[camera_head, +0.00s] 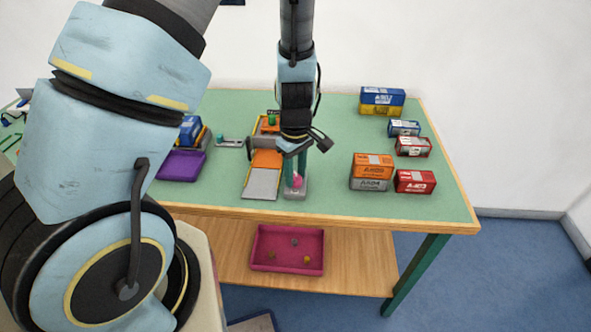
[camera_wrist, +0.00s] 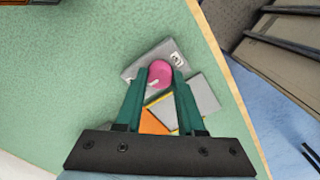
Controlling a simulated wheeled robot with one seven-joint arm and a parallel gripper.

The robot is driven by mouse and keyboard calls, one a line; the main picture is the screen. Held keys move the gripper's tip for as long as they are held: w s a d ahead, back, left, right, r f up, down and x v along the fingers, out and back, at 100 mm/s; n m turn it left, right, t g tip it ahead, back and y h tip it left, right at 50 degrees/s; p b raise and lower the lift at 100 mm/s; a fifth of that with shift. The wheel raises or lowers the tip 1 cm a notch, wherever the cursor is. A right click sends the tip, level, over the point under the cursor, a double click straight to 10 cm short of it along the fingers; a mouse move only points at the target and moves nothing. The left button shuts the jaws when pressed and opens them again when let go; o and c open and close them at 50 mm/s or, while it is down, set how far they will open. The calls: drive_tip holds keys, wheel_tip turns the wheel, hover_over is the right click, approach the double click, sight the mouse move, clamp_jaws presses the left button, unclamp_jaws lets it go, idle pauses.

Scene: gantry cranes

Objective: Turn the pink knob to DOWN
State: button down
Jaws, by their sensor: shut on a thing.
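The pink knob (camera_wrist: 159,72) sits on a small grey plate (camera_wrist: 134,72) with white markings too small to read. In the head view the knob (camera_head: 297,181) is near the table's front edge. My gripper (camera_wrist: 160,80) points down at it with its green fingers shut on the knob, one on each side. In the head view my gripper (camera_head: 295,172) stands upright over the plate. A small white pointer mark shows by the knob in the wrist view, but I cannot tell which label it points to.
An orange and grey crane model (camera_head: 263,180) stands just left of the plate. Orange (camera_head: 373,165) and red boxes (camera_head: 415,181) stand to the right. A purple tray (camera_head: 181,165) lies further left. A pink tray (camera_head: 287,248) is on the shelf below.

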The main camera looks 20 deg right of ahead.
sight(295, 177)
drive_tip(key=shift+n, duration=0.6)
drive_tip(key=c, duration=0.5)
unclamp_jaws()
wheel_tip(295, 177, up, 11)
drive_tip(key=shift+f, duration=0.1)
idle(0.5)
